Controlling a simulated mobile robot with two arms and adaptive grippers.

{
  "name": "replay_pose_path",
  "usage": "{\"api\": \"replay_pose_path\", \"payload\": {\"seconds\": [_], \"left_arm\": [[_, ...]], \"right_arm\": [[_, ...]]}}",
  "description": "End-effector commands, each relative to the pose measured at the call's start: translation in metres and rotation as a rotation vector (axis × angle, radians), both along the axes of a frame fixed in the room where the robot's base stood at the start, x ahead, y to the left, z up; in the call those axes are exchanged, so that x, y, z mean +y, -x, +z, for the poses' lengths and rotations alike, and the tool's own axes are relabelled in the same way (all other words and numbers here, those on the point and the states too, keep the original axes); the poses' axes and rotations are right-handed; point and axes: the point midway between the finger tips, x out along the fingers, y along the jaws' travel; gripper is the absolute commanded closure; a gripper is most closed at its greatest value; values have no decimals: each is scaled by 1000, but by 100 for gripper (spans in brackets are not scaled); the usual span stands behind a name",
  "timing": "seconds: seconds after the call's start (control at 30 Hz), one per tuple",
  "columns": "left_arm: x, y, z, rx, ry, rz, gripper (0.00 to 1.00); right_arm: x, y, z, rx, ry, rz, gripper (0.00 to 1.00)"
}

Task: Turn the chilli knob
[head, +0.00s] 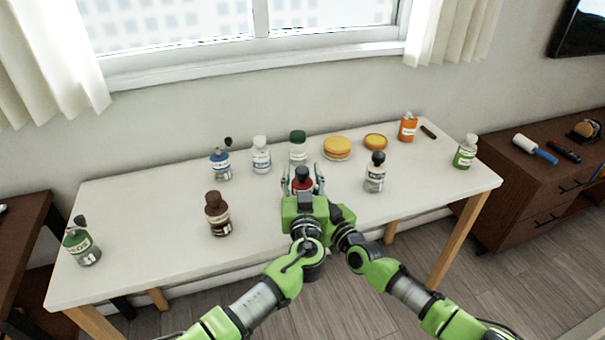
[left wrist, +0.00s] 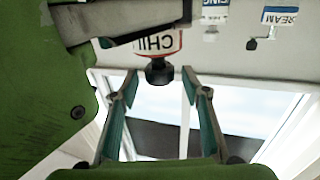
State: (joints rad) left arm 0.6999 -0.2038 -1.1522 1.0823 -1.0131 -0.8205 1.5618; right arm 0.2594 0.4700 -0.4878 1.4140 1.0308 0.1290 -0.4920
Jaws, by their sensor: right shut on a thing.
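The chilli bottle (head: 303,187) is red with a black knob on top and stands on the white table, largely hidden behind my grippers. In the left wrist view its white and red label (left wrist: 158,43) reads "CHI", and its black knob (left wrist: 159,73) shows upside down. My left gripper (head: 303,176) is open, its two fingers spread on either side of the knob with gaps to both sides; it also shows in the left wrist view (left wrist: 159,78). My right gripper (left wrist: 150,20) is shut on the bottle's body; in the head view it is mostly hidden behind the left one.
Several bottles stand around on the white table (head: 150,200): a brown one (head: 218,217) to the left, a black-capped one (head: 375,175) to the right, and a green-capped one (head: 298,148) behind. Yellow round items (head: 337,148) lie farther back. The table's front centre-left is clear.

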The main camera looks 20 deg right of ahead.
Motion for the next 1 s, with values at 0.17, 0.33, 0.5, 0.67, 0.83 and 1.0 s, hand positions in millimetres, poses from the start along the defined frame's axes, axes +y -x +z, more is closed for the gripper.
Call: {"api": "replay_pose_path", "payload": {"seconds": [0.17,0.33,0.5,0.67,0.83,1.0], "left_arm": [[0,0,0,0,0,0,96],[0,0,-1,2,0,-6,97],[1,0,-3,11,3,-64,97],[4,-1,-4,10,0,-157,97],[6,-3,-4,8,-3,-272,97],[7,-4,-4,6,-6,-390,97]], "right_arm": [[0,0,0,-1,0,0,86],[0,0,0,-1,0,0,86],[0,0,0,-1,1,0,86],[1,0,0,-1,1,1,86],[1,0,1,-1,1,2,86],[1,0,1,-2,0,2,86]]}}
